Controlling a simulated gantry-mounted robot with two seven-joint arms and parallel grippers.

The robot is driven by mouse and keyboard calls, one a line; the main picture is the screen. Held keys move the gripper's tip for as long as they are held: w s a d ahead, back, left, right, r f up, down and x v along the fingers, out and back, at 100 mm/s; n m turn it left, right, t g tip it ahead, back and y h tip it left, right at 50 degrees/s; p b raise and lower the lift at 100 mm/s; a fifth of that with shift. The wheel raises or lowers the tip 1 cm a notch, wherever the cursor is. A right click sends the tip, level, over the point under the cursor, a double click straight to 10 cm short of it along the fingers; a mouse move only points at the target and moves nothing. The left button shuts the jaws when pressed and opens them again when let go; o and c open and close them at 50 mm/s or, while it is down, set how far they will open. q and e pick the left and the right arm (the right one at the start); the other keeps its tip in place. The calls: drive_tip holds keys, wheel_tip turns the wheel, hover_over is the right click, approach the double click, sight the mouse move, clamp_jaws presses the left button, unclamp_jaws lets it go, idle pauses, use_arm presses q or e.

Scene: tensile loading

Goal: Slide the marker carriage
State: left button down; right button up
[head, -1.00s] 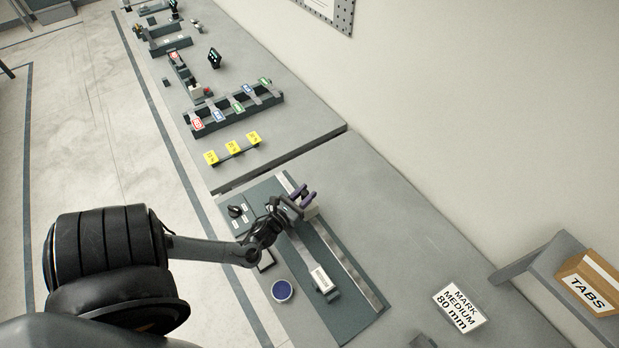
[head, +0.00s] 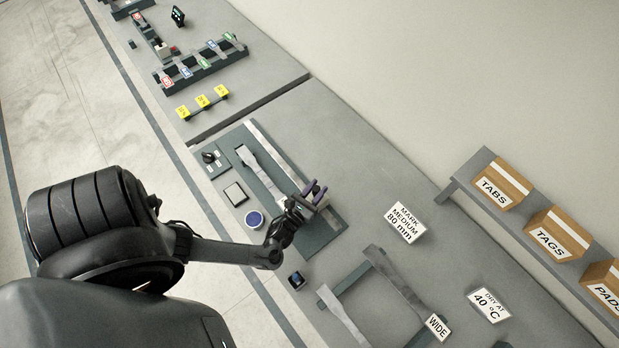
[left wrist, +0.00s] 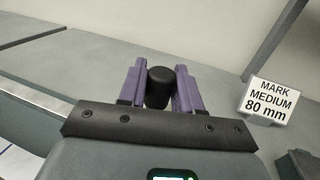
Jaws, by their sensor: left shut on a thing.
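The marking fixture (head: 331,228) is a dark green plate with a long rail, lying on the grey bench. A pale dog-bone strip (head: 265,172) lies along it. My left gripper (head: 314,195) is over the fixture's near end, its purple fingers shut on a black round knob (left wrist: 160,86) in the left wrist view. I take the knob to be the marker carriage's handle. My right gripper is not in view.
A sign reading MARK MEDIUM 80 mm (head: 405,223) stands right of the fixture. A blue-topped round pot (head: 254,219) and a dark-framed pad (head: 235,194) sit left of it. A grey frame (head: 375,290) lies nearer. A shelf with boxes (head: 500,185) is at right.

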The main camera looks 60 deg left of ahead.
use_arm(q)
drive_tip(key=shift+d, duration=0.45)
drive_tip(key=c, duration=0.9)
unclamp_jaws()
drive_tip(key=b+v, duration=0.1)
drive_tip(key=v, duration=0.9)
drive_tip(key=shift+s+d, duration=0.15)
drive_tip(key=shift+s, duration=0.15)
